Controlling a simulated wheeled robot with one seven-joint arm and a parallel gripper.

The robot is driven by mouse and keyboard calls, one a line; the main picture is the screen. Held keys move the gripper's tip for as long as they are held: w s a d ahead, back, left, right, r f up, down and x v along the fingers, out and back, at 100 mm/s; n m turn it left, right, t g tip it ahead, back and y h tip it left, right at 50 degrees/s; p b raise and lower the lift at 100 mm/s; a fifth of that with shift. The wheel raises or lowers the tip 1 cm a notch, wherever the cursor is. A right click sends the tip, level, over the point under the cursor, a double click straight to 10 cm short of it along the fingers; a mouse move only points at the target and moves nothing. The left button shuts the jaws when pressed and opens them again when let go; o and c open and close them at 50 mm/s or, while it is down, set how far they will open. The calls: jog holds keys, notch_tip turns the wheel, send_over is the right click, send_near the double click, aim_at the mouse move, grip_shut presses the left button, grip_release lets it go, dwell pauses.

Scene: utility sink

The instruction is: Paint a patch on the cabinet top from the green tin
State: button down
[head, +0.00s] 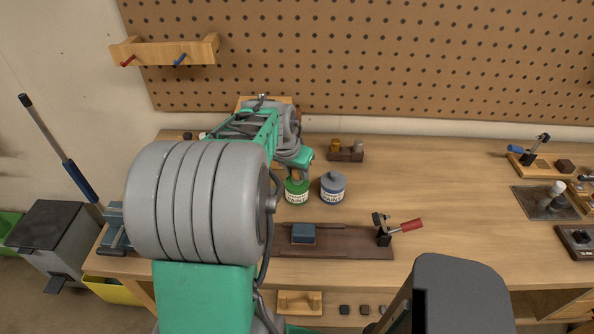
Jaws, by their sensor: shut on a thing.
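The green tin (297,194), with a pale label, stands upright on the workbench. My gripper (300,176) points down right at the top of this tin. It is shut on what looks like the tin's lid, though the fingers and the grip are small and partly hidden by my wrist. I cannot tell whether the lid is seated or lifted. A grey cabinet with a dark flat top (48,222) stands on the floor at the far left, away from my gripper. I cannot make out a brush for certain.
A blue-grey tin (333,190) with a knobbed lid stands close right of the green tin. A wooden block (345,154) stands behind. A brown board with a blue block (303,233) and a red-handled clamp (405,226) lies in front. The bench's right middle (440,180) is clear.

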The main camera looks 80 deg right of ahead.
jog(key=shift+r+p, duration=2.05)
jog(key=shift+r, duration=1.4)
